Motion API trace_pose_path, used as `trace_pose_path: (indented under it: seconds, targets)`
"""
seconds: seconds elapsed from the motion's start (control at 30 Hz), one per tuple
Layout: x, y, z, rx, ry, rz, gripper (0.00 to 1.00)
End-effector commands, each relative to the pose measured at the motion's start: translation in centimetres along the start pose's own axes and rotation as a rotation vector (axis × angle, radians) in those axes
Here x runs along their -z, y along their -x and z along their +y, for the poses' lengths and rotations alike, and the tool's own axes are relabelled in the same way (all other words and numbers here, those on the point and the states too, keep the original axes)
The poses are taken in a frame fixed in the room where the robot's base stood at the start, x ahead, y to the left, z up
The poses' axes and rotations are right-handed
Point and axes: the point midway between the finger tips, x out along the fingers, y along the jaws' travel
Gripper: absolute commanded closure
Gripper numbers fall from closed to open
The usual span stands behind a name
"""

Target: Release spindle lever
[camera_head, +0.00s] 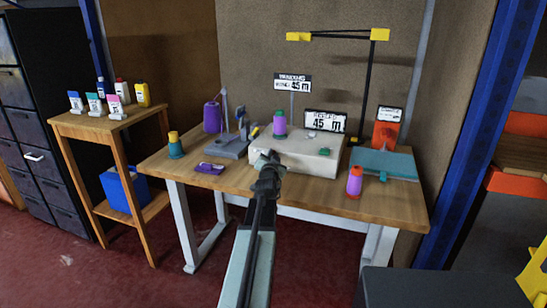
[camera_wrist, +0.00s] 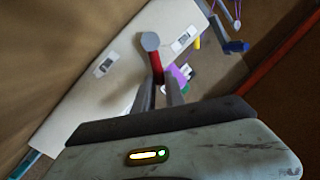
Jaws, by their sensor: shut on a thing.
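A cream machine box (camera_head: 305,160) sits on the workbench. A purple spool (camera_head: 280,124) with a green top stands upright on it. My gripper (camera_head: 267,160) is at the box's front left edge, and the arm hides what lies between the jaws there. In the wrist view my gripper (camera_wrist: 160,90) is shut on a red lever (camera_wrist: 156,66) with a round grey end (camera_wrist: 150,42). The lever stands out in front of the cream box (camera_wrist: 110,92), which fills the left of that view. The lever's lower part is hidden between the fingers.
A grey device (camera_head: 228,149) stands left of the box. A purple object (camera_head: 209,168) lies in front. A purple and orange spool (camera_head: 354,182) and a teal plate (camera_head: 385,163) are at right. "45 m" signs (camera_head: 325,122) stand behind. A wooden side table (camera_head: 95,125) is at left.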

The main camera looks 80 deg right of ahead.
Motion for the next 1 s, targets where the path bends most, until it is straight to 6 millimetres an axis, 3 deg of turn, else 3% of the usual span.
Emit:
trace_pose_path:
  seconds: [0.6, 1.0]
  targets:
    - [-0.1, -0.5, -2.2, -0.049, 0.322, -0.065, 1.00]
    - [-0.3, -0.5, -2.5, -0.054, 0.369, -0.074, 1.00]
